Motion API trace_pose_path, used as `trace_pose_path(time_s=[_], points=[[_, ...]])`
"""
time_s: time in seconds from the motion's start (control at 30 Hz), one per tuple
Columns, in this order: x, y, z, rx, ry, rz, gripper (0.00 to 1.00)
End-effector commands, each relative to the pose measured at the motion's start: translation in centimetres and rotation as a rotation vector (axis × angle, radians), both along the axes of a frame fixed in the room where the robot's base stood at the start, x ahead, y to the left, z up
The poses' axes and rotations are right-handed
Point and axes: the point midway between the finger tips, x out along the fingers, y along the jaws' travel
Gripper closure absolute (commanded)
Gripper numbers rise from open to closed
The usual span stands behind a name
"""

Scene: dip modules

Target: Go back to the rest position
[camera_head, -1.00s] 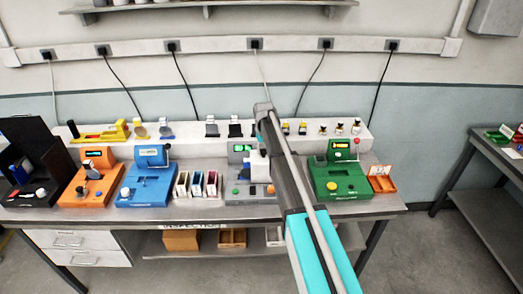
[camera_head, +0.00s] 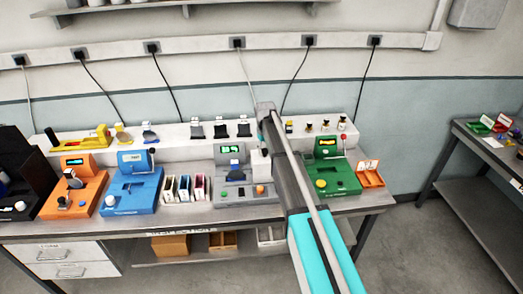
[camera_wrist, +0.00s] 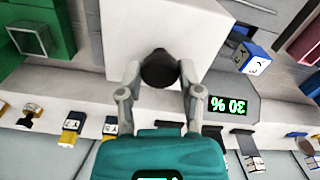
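My gripper (camera_wrist: 160,85) points down in the wrist view, its two grey fingers on either side of a round black knob (camera_wrist: 160,68) on a white block (camera_wrist: 175,28). The fingers stand apart with narrow gaps beside the knob, so it looks open. In the head view my arm reaches over the bench to the right part of the grey module (camera_head: 235,192), which has a lit green display (camera_head: 229,149). That display reads 30 % in the wrist view (camera_wrist: 230,105). The arm partly hides the grey module and the green module (camera_head: 330,180).
An orange module (camera_head: 70,190) and a blue module (camera_head: 130,190) stand left on the bench. Small parts line the white ledge (camera_head: 180,132) behind. A small orange box (camera_head: 368,178) is at the right end. Open floor (camera_head: 420,250) separates a second table (camera_head: 480,150).

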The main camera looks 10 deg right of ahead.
Motion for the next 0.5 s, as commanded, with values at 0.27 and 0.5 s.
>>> trace_pose_path(time_s=[0.27,0.5], points=[[0.08,0.41,0.00,0.001,-0.002,0.006,0.19],[0.04,0.46,0.00,0.000,-0.001,0.006,0.19]])
